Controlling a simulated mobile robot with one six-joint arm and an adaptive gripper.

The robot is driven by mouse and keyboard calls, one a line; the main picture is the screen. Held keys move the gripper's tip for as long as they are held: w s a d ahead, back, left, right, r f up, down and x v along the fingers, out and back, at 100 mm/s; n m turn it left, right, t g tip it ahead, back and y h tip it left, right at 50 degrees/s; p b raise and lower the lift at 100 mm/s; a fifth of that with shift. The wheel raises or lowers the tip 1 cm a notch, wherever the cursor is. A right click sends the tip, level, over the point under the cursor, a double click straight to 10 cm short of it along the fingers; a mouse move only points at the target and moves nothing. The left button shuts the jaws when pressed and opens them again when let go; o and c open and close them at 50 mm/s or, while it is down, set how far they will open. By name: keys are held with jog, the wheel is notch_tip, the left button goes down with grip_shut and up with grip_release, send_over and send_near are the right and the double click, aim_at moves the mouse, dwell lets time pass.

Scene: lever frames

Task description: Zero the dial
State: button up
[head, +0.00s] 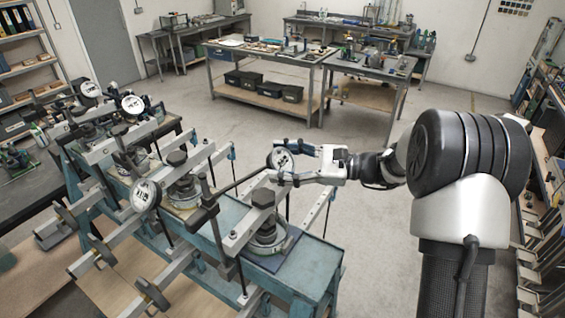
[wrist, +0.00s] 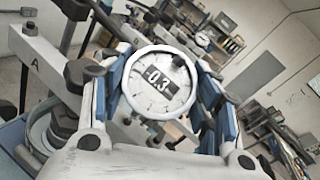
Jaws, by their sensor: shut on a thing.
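A round white dial gauge (head: 281,159) stands at the end of a dark rod over the nearest lever frame. My gripper (head: 294,164) reaches in from the right and is shut on the dial. In the wrist view its blue-padded fingers (wrist: 168,88) lie on either side of the round rim. The nearest lever frame (head: 262,222) has a dark knob above a round base.
More dials stand along the row of lever frames: one facing front (head: 145,195) and two farther back (head: 133,104) (head: 90,88). Lever arms and thin rods crowd the blue-green bench (head: 310,268). Workbenches (head: 265,55) stand at the back, with open floor (head: 240,125) between.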

jog(key=o, duration=1.1)
jog(key=v, duration=1.2)
jog(key=shift+s, duration=0.1)
